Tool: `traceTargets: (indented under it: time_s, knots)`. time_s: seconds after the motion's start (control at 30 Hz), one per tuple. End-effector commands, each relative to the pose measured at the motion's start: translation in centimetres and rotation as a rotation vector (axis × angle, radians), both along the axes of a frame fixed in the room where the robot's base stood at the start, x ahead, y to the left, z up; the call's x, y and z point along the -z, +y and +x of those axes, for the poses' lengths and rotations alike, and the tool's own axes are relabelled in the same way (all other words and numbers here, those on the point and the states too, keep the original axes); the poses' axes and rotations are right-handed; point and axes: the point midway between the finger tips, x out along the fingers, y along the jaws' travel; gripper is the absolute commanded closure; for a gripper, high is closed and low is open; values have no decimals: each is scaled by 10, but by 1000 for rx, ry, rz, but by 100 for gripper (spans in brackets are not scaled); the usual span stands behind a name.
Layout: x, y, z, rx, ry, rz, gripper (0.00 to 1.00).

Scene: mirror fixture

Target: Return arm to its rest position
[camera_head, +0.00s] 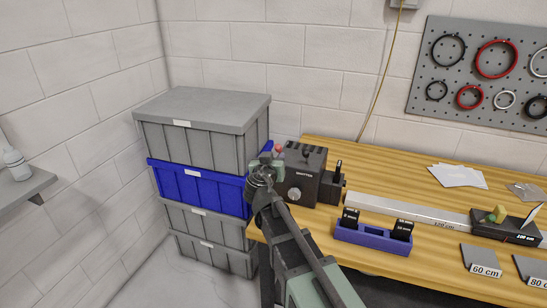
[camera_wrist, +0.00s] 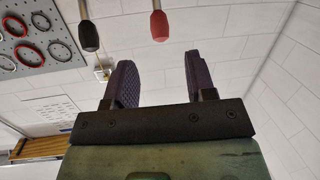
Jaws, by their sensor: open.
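My gripper (camera_wrist: 158,82) shows in the wrist view as two dark purple fingers standing apart on a black bar. The gap between them holds nothing, and white block wall shows behind. In the camera_head view my arm reaches up from the bottom edge, and its end (camera_head: 263,170) is in front of the blue crate and the left side of a dark box. The fingers are too small to make out there. I cannot tell from these views whether the arm's end touches the box or crate.
Grey crates (camera_head: 203,108) with one blue crate (camera_head: 190,185) stack at left. On the wooden table (camera_head: 390,170) are the dark box (camera_head: 313,160), a purple holder (camera_head: 372,238) and a long bar (camera_head: 400,207). A black-tipped rod (camera_wrist: 89,36) and a red-tipped rod (camera_wrist: 159,26) hang above the fingers.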

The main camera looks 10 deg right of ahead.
Motion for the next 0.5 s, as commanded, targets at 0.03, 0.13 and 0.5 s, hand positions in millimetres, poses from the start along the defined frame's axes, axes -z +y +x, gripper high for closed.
traceTargets:
  time_s: [0.03,0.13,0.5]
  knots:
    - [0,0,0,-1,1,-4,49]
    - [2,-4,-2,15,38,-70,49]
    - [138,-42,-201,-37,1208,80,49]
